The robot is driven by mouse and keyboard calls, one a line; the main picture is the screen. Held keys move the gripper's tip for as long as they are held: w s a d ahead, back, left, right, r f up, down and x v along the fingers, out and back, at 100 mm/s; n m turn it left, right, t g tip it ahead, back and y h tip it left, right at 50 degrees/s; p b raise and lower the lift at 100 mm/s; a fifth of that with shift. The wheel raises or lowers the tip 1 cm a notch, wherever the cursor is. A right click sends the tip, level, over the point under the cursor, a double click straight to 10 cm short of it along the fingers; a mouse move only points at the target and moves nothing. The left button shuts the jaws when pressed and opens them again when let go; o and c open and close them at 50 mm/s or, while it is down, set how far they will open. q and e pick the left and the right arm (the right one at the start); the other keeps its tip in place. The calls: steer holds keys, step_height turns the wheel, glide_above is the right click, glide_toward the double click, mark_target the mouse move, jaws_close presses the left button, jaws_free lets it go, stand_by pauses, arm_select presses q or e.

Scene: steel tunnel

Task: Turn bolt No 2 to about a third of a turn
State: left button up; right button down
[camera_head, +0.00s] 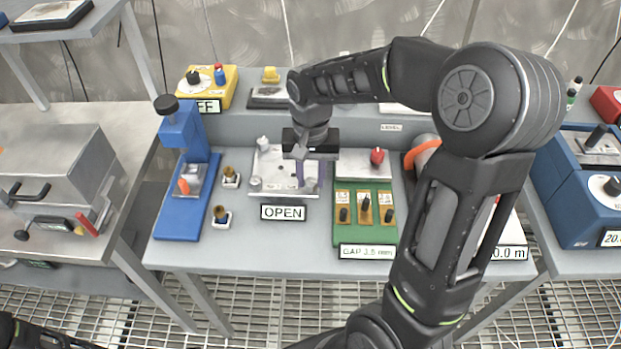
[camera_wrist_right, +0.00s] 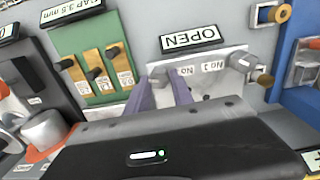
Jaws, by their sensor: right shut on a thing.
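A pale bolt plate (camera_head: 274,163) with several grey bolts lies on the bench behind an OPEN sign (camera_head: 283,212). My right gripper (camera_head: 311,182) points down at its front right corner. The bolt's angle is unclear. My left gripper is not in view.
A green gap panel (camera_head: 364,237) stands close right of the plate. Two small brass-topped knobs (camera_head: 222,216) and a blue press (camera_head: 178,215) stand to the left. A yellow switch box (camera_head: 218,86) is behind. My right arm hides the bench's right part.

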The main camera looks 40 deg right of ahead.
mark_target(311, 180)
steer(key=shift+m+b, duration=0.35)
steer(key=shift+m, duration=1.35)
steer(key=c, duration=1.1)
jaws_free()
steer(key=shift+r, duration=0.1)
step_height(311, 180, up, 8)
steer(key=shift+f, duration=0.15)
